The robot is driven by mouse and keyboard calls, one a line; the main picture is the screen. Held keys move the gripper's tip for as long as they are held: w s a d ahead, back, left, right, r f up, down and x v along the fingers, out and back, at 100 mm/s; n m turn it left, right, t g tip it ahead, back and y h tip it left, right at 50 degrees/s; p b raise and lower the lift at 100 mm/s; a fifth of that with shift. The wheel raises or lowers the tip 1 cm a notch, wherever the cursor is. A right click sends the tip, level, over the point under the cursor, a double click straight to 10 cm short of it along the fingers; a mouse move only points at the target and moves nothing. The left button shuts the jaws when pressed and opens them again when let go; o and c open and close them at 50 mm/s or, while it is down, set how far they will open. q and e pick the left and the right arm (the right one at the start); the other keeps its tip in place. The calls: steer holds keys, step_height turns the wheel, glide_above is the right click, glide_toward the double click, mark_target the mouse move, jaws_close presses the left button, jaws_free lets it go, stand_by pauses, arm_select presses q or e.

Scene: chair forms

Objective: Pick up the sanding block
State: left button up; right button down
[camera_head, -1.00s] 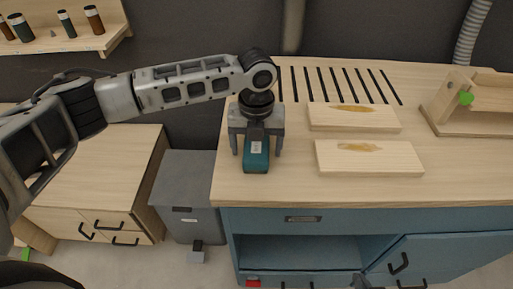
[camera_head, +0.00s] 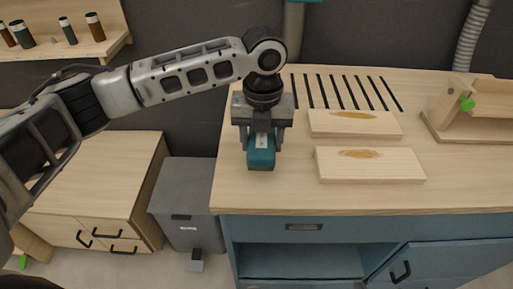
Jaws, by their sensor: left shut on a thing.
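The sanding block (camera_head: 261,158) is a teal block with a dark top part and a small pale label. It is at the left part of the wooden worktop (camera_head: 300,195). My left gripper (camera_head: 262,140) comes down over it from above, with its fingers on both sides, shut on it. Whether the block touches the worktop or is just above it I cannot tell. The gripper hides the block's rear part. My right gripper is not in view.
Two pale boards with brown patches, a rear one (camera_head: 355,123) and a front one (camera_head: 369,167), lie right of the block. Dark slots (camera_head: 345,92) run behind. A grey bin (camera_head: 185,205) stands left of the bench.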

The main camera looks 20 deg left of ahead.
arm_select(q)
steer(key=d+r, duration=0.1)
steer(key=s+d+r, duration=0.1)
steer(key=r, duration=0.1)
steer(key=d+r, duration=0.1)
steer(key=shift+s+d+r, duration=0.1)
steer(key=shift+s+r, duration=0.05)
steer(key=shift+s, duration=0.2)
steer(key=s+d+r+b, duration=0.1)
steer(key=s+d+r, duration=0.2)
steer(key=d, duration=0.4)
steer(key=shift+s+d+r, duration=0.25)
steer(key=shift+s+r, duration=0.15)
steer(key=shift+s, duration=0.4)
steer(key=shift+o, duration=0.6)
steer(key=shift+a, duration=0.1)
